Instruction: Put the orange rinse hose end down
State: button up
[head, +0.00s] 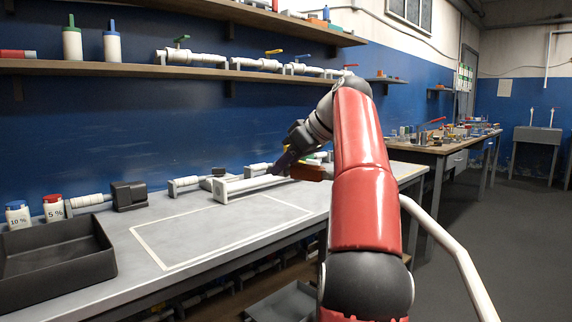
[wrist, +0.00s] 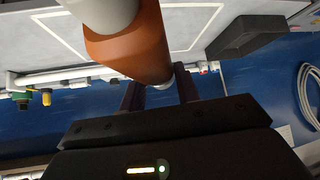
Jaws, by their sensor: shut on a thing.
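My gripper (head: 285,165) is shut on the orange rinse hose end (wrist: 132,48), a thick orange cylinder with a pale grey part at its upper end in the wrist view. In that view the two dark fingers (wrist: 158,90) reach up to its lower end. In the head view a bit of the orange hose end (head: 312,173) shows beside the gripper, over the back of the bench, partly hidden by my arm. I cannot tell whether it touches anything below.
A white rail-like holder (head: 240,188) lies on the grey bench beside the gripper. An empty white-outlined rectangle (head: 165,262) is in front. A black tray (head: 100,275), bottles (head: 54,208) and a black block (head: 129,196) are at left. Shelves (head: 120,68) hang above.

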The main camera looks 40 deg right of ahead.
jog(key=shift+s+a+f, duration=0.1)
jog(key=shift+s, duration=0.35)
jog(key=shift+w+a+f, duration=0.3)
jog(key=shift+w+f, duration=0.1)
jog(key=shift+f, duration=0.05)
jog(key=w+a+f+m+h, duration=0.1)
jog(key=w+a+f, duration=0.3)
jog(key=a+f, duration=0.5)
jog(key=w+a+f+m+h, duration=0.1)
jog(key=w+a+f, duration=0.3)
jog(key=f, duration=2.1)
jog(key=w+a+f+m+h, duration=0.1)
jog(key=w+a+f, duration=0.3)
jog(key=a+f, duration=1.1)
notch_tip(320, 180, down, 3)
jog(key=shift+w+a+r+m+t, duration=0.2)
jog(key=shift+a+m+t, duration=0.1)
jog(key=shift+a+m, duration=0.15)
jog(key=shift+s+d, duration=0.1)
